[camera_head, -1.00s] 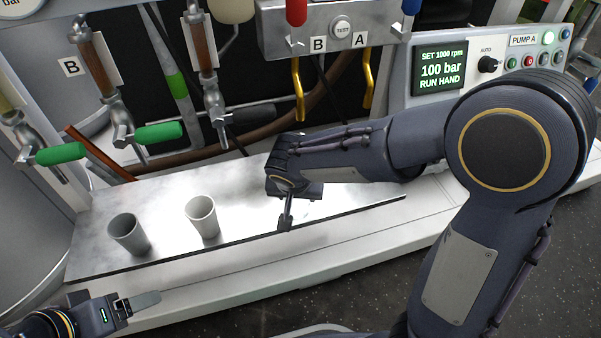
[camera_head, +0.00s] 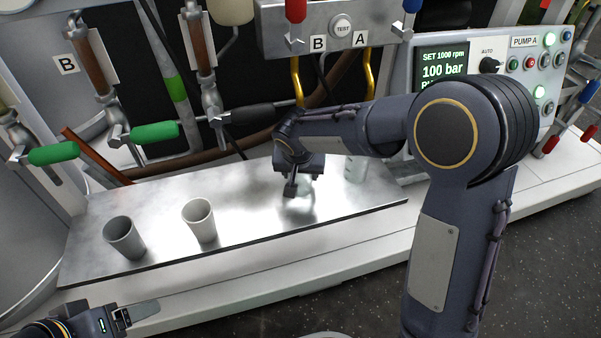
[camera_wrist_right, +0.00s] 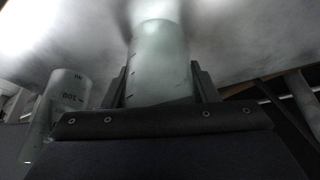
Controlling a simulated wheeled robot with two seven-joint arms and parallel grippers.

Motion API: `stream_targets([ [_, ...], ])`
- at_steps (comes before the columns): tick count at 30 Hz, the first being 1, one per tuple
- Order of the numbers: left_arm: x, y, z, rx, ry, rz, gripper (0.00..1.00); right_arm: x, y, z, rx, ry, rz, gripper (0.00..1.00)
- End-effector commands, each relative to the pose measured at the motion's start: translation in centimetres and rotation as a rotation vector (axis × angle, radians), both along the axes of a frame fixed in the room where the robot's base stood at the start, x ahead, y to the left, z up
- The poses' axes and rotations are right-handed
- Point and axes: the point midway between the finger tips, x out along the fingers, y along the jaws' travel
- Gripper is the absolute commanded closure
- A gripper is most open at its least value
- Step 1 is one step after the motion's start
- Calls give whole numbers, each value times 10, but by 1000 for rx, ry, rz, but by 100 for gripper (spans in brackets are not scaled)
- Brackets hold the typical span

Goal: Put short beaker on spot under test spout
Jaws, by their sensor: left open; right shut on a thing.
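My right gripper (camera_head: 291,188) is over the right part of the metal tray, below the test panel's spouts. In the right wrist view, its fingers are shut on a clear glass beaker (camera_wrist_right: 160,62) with graduation marks. In the head view, the gripper largely hides this beaker; I cannot tell whether it touches the tray. A second clear beaker (camera_head: 355,168) stands on the tray to the right; a marked beaker shows at the left of the wrist view (camera_wrist_right: 68,92). The test spouts (camera_head: 297,82) are yellow hooked pipes. My left gripper (camera_head: 132,313) is open and empty at lower left.
Two opaque grey cups, one darker (camera_head: 124,238) and one lighter (camera_head: 199,220), stand on the left of the metal tray (camera_head: 160,254). Green-handled taps (camera_head: 153,131) hang above the tray's back left. The panel with the TEST button (camera_head: 341,26) is above.

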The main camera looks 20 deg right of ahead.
Motion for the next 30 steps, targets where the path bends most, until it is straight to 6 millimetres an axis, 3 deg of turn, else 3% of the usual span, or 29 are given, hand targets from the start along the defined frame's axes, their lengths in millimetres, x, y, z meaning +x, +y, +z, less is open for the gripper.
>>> stream_targets([
  [4,0,0,-5,0,0,0,25,0,0,-5,0,0,0,68],
  [5,0,0,-3,0,0,0,25,0,0,-3,0,0,0,43],
  [9,0,0,-3,0,0,0,25,0,0,-3,0,0,0,25],
  [18,0,0,-1,0,0,0,25,0,0,-1,0,0,-1,25],
  [23,0,0,15,0,0,0,25,-5,2,18,1,-1,0,25],
  [30,0,0,20,0,0,0,25,-56,22,14,0,0,6,25],
])
